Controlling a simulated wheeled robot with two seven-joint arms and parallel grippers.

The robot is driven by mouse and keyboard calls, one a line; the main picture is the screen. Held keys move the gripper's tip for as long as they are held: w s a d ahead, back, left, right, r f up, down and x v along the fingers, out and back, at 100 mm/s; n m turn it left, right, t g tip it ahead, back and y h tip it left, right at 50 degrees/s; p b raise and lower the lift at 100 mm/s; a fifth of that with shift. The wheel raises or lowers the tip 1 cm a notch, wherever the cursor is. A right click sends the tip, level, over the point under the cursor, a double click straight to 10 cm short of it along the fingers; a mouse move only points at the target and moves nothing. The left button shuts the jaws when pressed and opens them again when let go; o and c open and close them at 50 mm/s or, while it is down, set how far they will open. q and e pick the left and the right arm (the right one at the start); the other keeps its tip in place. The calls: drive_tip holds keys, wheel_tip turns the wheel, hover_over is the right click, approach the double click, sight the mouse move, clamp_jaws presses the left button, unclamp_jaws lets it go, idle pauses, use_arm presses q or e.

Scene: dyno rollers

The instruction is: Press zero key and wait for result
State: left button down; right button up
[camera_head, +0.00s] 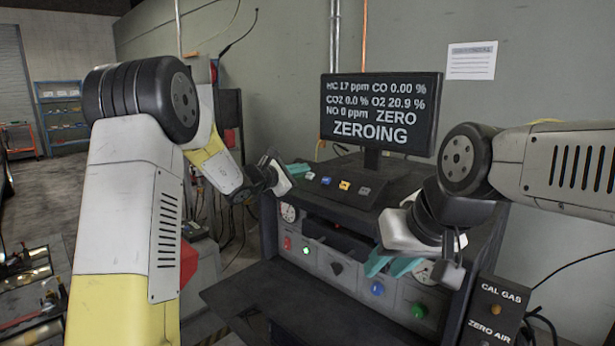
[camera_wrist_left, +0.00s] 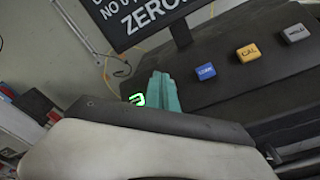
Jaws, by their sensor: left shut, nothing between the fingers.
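The monitor (camera_head: 380,112) reads "ZEROING" in large letters, with "ZERO" and gas values above. On the console top, blue (camera_head: 326,181), yellow (camera_head: 345,185) and grey (camera_head: 364,190) keys lie in a row. In the left wrist view, a green-lit mark (camera_wrist_left: 137,99) shows beside my left fingertips; its key is mostly hidden, so its label is unreadable. My left gripper (camera_head: 298,169) is shut and empty, its teal fingertips at the left end of the key row; I cannot tell if they touch a key. My right gripper (camera_head: 391,265) is open and empty before the console front.
The console front (camera_head: 330,262) carries gauges, knobs and coloured buttons, including a blue one (camera_head: 377,288) near my right gripper. A "CAL GAS / ZERO AIR" box (camera_head: 496,310) stands at the lower right. A dark shelf (camera_head: 270,295) juts out in front.

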use_arm(q)
drive_tip(key=shift+s+a+r, duration=0.4)
drive_tip(key=shift+r, duration=0.25)
drive_tip(key=shift+s+a+r, duration=0.35)
drive_tip(key=shift+r, duration=0.3)
drive_tip(key=shift+s+a+r, duration=0.4)
drive_tip(key=shift+r, duration=0.25)
drive_tip(key=s+d+m+g, duration=0.1)
drive_tip(key=s+m+g, duration=0.85)
drive_tip(key=s, duration=1.35)
drive_tip(key=s+a+f+m+t+y, duration=0.1)
drive_tip(key=s+a+f+m+y, duration=0.2)
drive_tip(key=s+a, duration=0.4)
drive_tip(key=s+a+f+m+t+y, duration=0.1)
drive_tip(key=s+a+f+m+y, duration=0.3)
drive_tip(key=s, duration=0.6)
drive_tip(key=a+m+y, duration=0.2)
drive_tip(key=m, duration=0.1)
drive_tip(key=shift+s+a+f+m+t, duration=0.15)
drive_tip(key=shift+s+a+m+t, duration=0.15)
drive_tip(key=shift+a+m+t, duration=0.1)
idle(1.4)
